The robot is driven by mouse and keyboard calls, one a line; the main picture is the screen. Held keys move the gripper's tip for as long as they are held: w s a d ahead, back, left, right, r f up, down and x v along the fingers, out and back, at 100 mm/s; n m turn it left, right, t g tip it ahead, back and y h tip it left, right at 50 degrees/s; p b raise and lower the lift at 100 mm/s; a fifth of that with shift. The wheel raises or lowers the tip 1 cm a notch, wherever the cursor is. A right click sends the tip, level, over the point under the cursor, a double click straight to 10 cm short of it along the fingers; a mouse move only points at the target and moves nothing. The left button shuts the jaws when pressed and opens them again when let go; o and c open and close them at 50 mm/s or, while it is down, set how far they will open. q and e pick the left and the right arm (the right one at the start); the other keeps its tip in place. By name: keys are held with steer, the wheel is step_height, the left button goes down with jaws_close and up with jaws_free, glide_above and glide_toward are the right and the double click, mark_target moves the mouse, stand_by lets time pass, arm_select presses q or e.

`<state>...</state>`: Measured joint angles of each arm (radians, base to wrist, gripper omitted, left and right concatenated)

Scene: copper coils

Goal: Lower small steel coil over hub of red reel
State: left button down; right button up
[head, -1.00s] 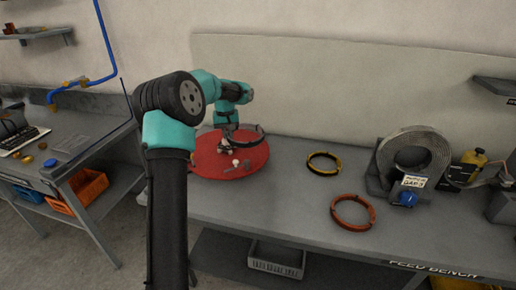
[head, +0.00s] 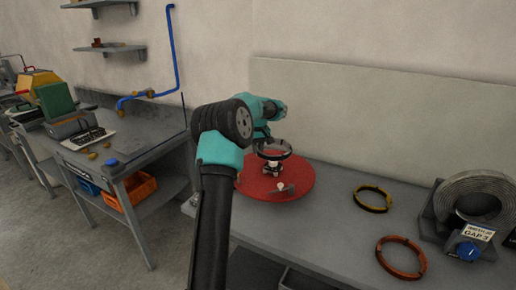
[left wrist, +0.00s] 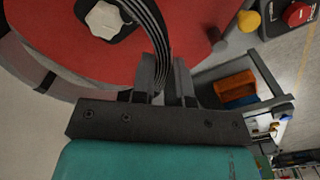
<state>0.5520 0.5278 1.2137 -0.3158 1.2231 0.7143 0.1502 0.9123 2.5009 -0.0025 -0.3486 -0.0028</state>
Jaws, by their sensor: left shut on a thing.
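My left gripper (head: 261,144) is shut on the small steel coil (head: 274,157), a thin dark ring held roughly level above the red reel (head: 305,181). In the head view the reel's hub (head: 271,169) shows just below the ring, with its top close under it. In the left wrist view my left fingers (left wrist: 166,85) pinch the banded edge of the coil (left wrist: 152,30). The pale hub top (left wrist: 103,20) lies inside the coil's curve, over the red disc (left wrist: 60,38). The exact gap between coil and hub is hard to judge. My right gripper is out of view.
A yellow-and-black coil (head: 372,198) and a copper coil (head: 401,258) lie on the bench right of the reel. A large grey coil (head: 480,198) stands in a holder farther right. A side bench (head: 140,150) with an orange bin (head: 135,190) stands left.

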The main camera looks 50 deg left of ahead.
mark_target(258, 174)
arm_select(q)
steer(key=shift+f, duration=4.7)
steer(key=c, duration=1.1)
jaws_free()
steer(key=shift+o, duration=0.2)
step_height(258, 174, up, 17)
steer(key=shift+s+r, duration=0.15)
steer(key=shift+r, duration=0.05)
